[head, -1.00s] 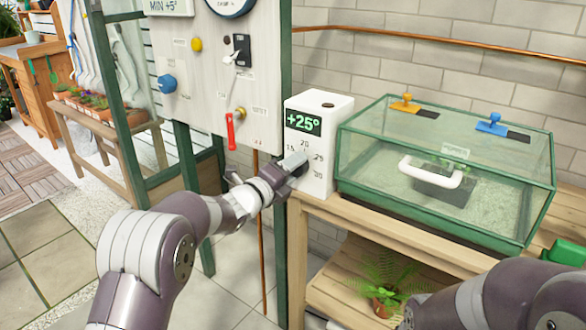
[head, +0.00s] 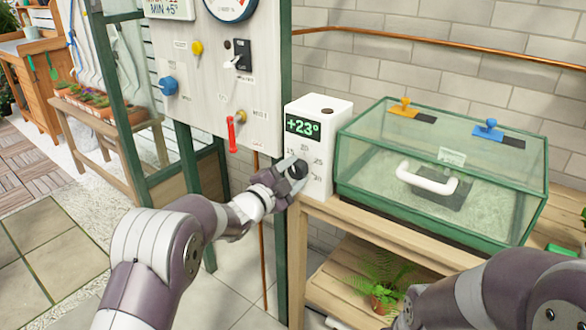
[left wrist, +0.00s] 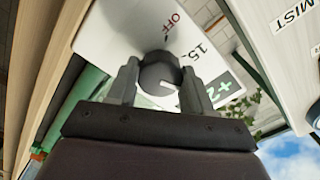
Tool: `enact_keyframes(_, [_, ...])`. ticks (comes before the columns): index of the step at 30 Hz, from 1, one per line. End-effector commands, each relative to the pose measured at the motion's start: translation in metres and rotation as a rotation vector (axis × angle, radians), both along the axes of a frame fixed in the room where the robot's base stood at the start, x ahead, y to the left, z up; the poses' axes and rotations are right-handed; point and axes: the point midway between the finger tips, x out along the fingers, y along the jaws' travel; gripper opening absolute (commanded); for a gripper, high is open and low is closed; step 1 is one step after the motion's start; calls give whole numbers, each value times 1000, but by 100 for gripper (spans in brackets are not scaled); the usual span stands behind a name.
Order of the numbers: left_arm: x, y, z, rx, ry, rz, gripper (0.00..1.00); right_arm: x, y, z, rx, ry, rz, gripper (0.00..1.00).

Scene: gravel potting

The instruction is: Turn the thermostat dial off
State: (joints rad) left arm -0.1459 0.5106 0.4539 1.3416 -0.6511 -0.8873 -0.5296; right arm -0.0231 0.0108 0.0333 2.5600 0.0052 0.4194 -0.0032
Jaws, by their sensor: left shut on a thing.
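The thermostat is a white box (head: 326,106) on the wooden bench, and its green display (head: 302,126) reads +23°. My left gripper (head: 291,170) is at its front face, where the dial is mostly hidden in the head view. In the left wrist view the dark round dial (left wrist: 160,74) sits between the two fingers of my left gripper (left wrist: 158,82), which is shut on it. A pale mark on the dial points towards the lower right. The red OFF (left wrist: 172,28) and the 15 mark (left wrist: 200,48) show beside the dial. My right gripper is out of view.
A glass propagator case (head: 440,180) with a white handle stands right of the thermostat. A control panel (head: 215,75) with knobs, a switch and a red lever (head: 232,134) is to the left. A fern (head: 385,280) is on the lower shelf.

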Motion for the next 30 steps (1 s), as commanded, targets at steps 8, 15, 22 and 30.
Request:
enact_keyframes(8, [0,0,1,-209,156,1,20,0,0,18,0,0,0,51])
enact_keyframes(15, [-1,-1,1,-393,293,1,20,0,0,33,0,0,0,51])
enact_keyframes(22, [-1,-1,1,-571,420,1,20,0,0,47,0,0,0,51])
enact_keyframes(30, [-2,-2,1,-779,571,3,20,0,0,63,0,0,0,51])
